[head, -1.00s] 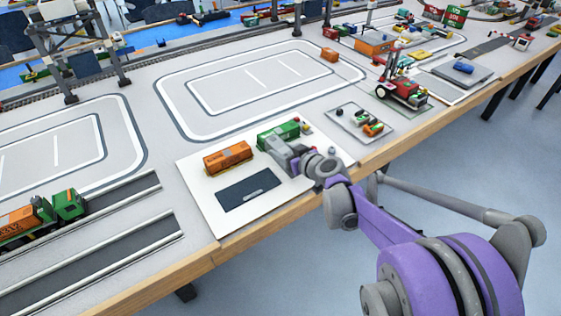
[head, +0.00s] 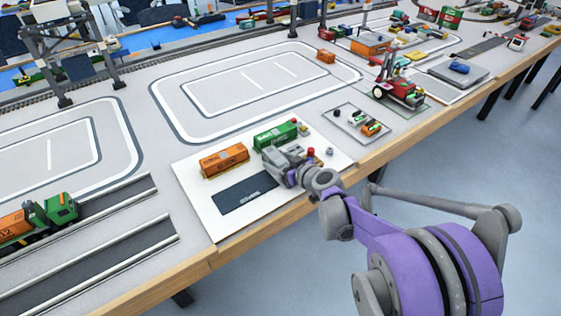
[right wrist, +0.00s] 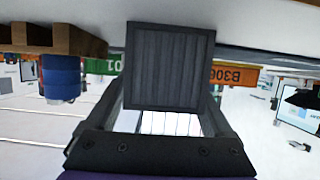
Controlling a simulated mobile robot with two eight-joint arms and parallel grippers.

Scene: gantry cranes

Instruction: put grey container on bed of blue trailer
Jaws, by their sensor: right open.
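My right gripper (head: 274,160) is low over the white board, beside the green container (head: 276,135) and the orange container (head: 224,159). In the right wrist view, a dark grey ribbed box face, which looks like the end of the grey container (right wrist: 168,65), fills the gap between the open fingers. I cannot tell whether the fingers touch it. In the head view I cannot separate the grey container from the grey gripper. I cannot pick out a blue trailer for certain. My left gripper is not in view.
A small tray of coloured parts (head: 357,123) and a red vehicle (head: 400,92) stand to the right. An orange and green truck (head: 40,218) is at the left. The track-marked table middle is mostly clear.

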